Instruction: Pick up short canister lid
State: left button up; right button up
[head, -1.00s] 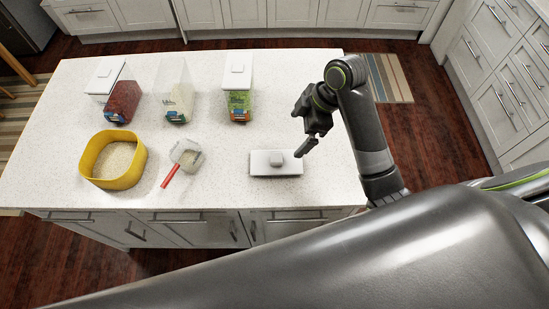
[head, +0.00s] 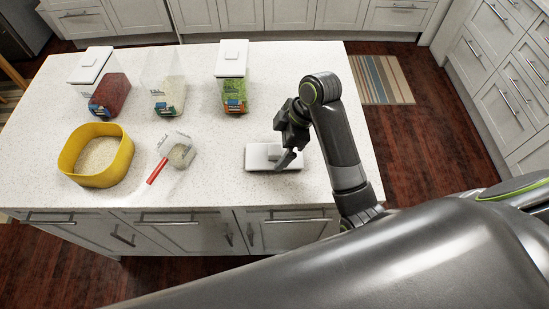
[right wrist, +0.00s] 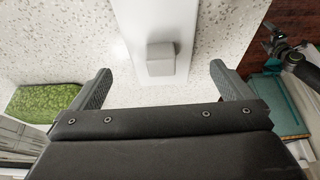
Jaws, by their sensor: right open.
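The short canister lid (head: 258,160) is a white rectangular slab with a raised knob. It lies flat on the pale counter, near the front edge. In the right wrist view the lid (right wrist: 155,15) shows at the top, with its knob (right wrist: 160,60) between my fingers. My right gripper (head: 286,160) is at the lid, partly covering its right part. In the right wrist view my right gripper (right wrist: 160,70) is open, one finger on each side of the knob, with gaps on both sides.
An open canister (head: 162,83) without a lid stands between a canister of red contents (head: 110,90) and a green-filled one (head: 232,92), both with white lids. The counter around the lid is clear.

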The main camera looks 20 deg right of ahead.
aim_at(274, 150)
jog(key=shift+p+x, duration=0.55)
jog(key=shift+x, duration=1.35)
jog(key=shift+a, duration=0.1)
jog(key=c, duration=1.1)
jog(key=shift+r, duration=0.15)
